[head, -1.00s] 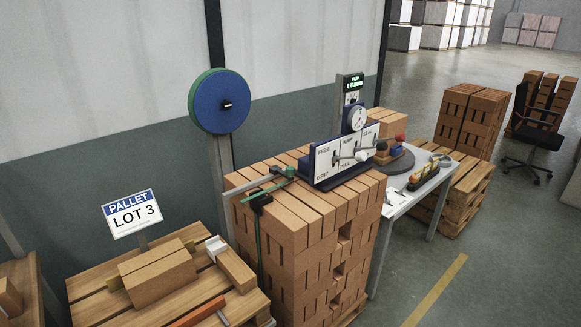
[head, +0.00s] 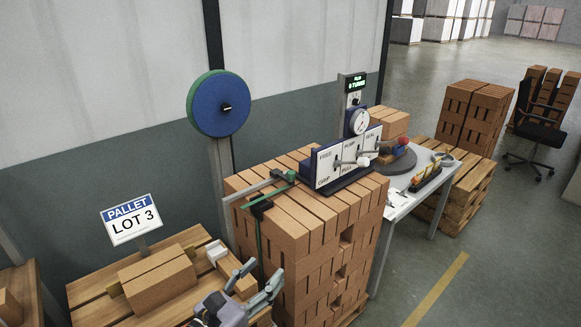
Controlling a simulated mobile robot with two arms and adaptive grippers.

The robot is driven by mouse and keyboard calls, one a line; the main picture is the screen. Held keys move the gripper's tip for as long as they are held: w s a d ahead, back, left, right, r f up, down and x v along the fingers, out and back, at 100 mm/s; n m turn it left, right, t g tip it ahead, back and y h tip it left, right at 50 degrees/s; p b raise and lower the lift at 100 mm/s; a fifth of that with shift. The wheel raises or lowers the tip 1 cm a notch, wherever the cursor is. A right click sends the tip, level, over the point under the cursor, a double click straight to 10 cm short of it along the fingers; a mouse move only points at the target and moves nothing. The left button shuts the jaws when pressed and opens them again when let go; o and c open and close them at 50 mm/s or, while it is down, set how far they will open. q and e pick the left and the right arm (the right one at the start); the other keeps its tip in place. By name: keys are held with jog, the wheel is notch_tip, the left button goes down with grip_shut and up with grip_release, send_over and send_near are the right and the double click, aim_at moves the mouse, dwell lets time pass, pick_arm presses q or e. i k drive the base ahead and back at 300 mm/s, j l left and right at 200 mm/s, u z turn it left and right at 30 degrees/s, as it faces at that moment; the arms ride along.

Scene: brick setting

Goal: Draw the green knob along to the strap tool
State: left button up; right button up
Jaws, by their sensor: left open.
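A small green piece (head: 290,176), seemingly the green knob, lies at the end of a thin metal rod at the left end of the strap tool (head: 332,168). The strap tool is a white lettered panel on a dark blue base on the tall brick stack, with pale knobs on its front. A green strap (head: 259,240) runs down the stack's left side from a black buckle (head: 262,206). My left gripper (head: 262,274) is open and empty at the bottom, left of the stack and well below the green piece. My right gripper is out of view.
The tall brick stack (head: 305,250) stands between the low pallet with bricks (head: 160,280) at left and a grey table (head: 405,203) at right. A blue reel (head: 219,103) hangs on a post behind. A dial and display (head: 356,84) stand behind the tool.

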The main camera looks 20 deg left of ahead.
aim_at(275, 173)
jog(key=i+j, duration=0.25)
jog(key=i, duration=0.15)
jog(key=i+j, duration=0.25)
jog(key=i, duration=0.15)
jog(key=i+j, duration=0.2)
jog(key=i, duration=0.25)
